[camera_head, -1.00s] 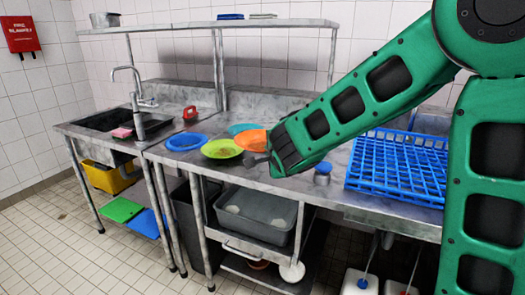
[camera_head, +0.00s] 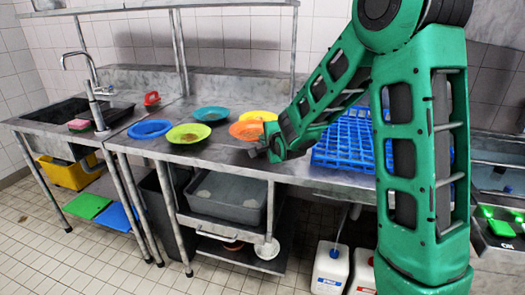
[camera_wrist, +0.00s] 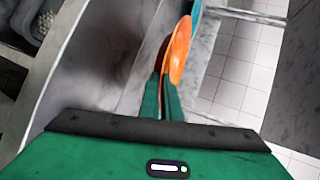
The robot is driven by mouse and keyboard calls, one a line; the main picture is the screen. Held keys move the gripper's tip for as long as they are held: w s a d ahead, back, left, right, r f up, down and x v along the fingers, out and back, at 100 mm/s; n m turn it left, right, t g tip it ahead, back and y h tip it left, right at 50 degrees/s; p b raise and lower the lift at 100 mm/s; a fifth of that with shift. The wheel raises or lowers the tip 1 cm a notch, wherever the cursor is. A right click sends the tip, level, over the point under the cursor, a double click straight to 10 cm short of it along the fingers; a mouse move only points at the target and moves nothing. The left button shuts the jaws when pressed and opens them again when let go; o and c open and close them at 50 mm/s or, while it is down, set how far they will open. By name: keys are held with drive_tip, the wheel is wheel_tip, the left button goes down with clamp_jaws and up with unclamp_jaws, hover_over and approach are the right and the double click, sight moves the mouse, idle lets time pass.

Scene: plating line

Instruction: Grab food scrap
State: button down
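A lime-green plate (camera_head: 174,136) on the steel counter has a brownish patch in its middle that may be food scrap. A teal plate (camera_head: 199,116) behind it has a yellowish-brown patch (camera_head: 210,115). My gripper (camera_head: 262,152) is low over the counter's front, just right of the nearer orange plate.
A blue plate (camera_head: 151,129) lies left of the green plate. A blue dish rack (camera_head: 345,140) stands right of my gripper, partly behind my arm. A sink (camera_head: 65,112) is at the left, with a red object (camera_head: 152,98) near it. A grey bin (camera_head: 226,200) sits under the counter.

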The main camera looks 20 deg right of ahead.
sight(264, 156)
drive_tip(key=shift+w+d+f, duration=0.1)
drive_tip(key=shift+d+f, duration=0.05)
drive_tip(key=shift+d, duration=0.05)
drive_tip(key=shift+f, duration=1.95)
drive_tip(key=c, duration=2.3)
unclamp_jaws()
drive_tip(key=shift+f, duration=0.1)
